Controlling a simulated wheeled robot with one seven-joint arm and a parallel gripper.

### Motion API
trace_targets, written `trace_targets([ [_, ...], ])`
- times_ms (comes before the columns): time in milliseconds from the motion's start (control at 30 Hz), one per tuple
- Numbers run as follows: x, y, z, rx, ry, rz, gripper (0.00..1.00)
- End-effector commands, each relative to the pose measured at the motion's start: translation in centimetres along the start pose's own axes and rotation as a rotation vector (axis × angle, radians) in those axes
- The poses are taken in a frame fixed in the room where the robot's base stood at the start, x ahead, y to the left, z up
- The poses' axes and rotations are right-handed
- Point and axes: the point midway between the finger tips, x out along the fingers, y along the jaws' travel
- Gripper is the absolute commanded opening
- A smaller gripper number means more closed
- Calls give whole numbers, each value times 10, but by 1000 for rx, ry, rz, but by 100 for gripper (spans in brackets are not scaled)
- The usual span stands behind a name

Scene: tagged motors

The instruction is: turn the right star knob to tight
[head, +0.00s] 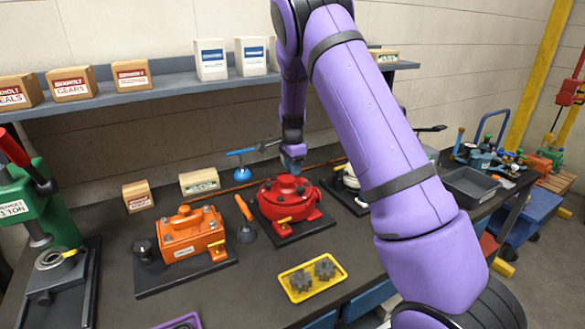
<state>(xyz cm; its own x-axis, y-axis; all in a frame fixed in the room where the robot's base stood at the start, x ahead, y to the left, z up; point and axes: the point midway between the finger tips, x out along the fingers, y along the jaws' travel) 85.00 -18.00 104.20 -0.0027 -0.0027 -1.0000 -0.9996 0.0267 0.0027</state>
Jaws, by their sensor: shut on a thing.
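The red motor housing (270,207) stands on a dark base plate on the bench. It has a round top with small bolts and a yellow tag at its front. My gripper (292,166) points down at the rear of this housing. It is shut on what appears to be the right star knob, which the fingers and housing largely hide. The knob's lobes and how far it is turned cannot be made out from here.
An orange motor (190,236) stands to the left, with an orange-handled tool (244,214) between the two. A yellow tray (313,277) with dark gears lies in front. A blue-topped valve handle (241,152) is behind. Boxes line the shelf (175,86) above.

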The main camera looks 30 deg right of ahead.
Motion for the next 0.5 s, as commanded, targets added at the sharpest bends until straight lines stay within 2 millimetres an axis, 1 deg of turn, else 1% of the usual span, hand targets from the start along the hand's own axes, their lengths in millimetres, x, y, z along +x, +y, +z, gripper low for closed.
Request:
trace_targets([
  [67,-4,-3,1,-2,0,-10,5],
  [100,-4,-3,1,-2,0,-10,31],
  [167,-3,-3,1,-2,0,-9,45],
  [200,-3,-2,1,-2,0,-8,54],
  [400,-2,-1,0,-2,0,-4,55],
  [500,-4,-1,0,-2,0,-4,55],
])
